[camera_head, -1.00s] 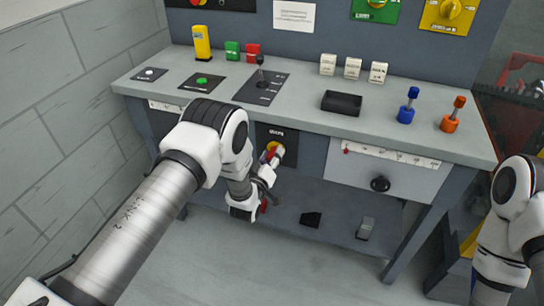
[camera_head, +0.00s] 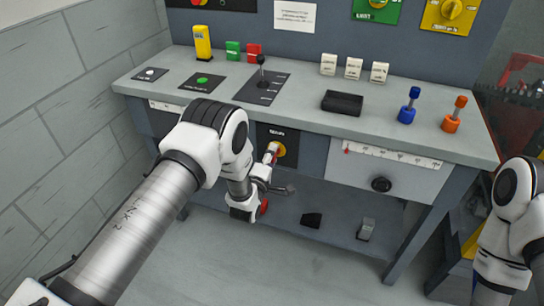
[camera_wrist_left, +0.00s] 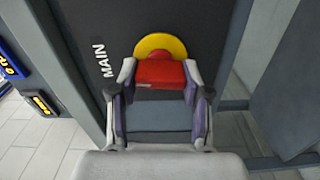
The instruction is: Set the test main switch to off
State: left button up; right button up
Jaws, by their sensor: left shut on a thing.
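The main switch has a yellow disc (camera_head: 281,150) on a dark panel under the bench top, marked MAIN in the wrist view. There the upper part of the yellow disc (camera_wrist_left: 160,43) shows behind its red handle (camera_wrist_left: 160,73). My left gripper (camera_wrist_left: 158,88) is shut on the red handle, one finger at each side of it. In the head view the left gripper (camera_head: 272,153) reaches the switch from the front, and the handle is partly hidden by it. My right arm stands at the right edge; its gripper is out of view.
The bench top (camera_head: 300,112) above holds a black lever (camera_head: 262,68), a black tray (camera_head: 342,103), and blue (camera_head: 407,108) and orange (camera_head: 455,117) handles. A drawer with a black knob (camera_head: 381,184) is right of the switch. A lower shelf (camera_head: 340,222) runs beneath.

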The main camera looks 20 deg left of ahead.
pick_arm(q)
jog(key=shift+a+n, duration=0.1)
jog(key=shift+n, duration=0.4)
jog(key=o, duration=1.2)
jog(key=shift+c, duration=0.2)
jog(key=s, duration=1.2)
jog(key=shift+a, duration=0.2)
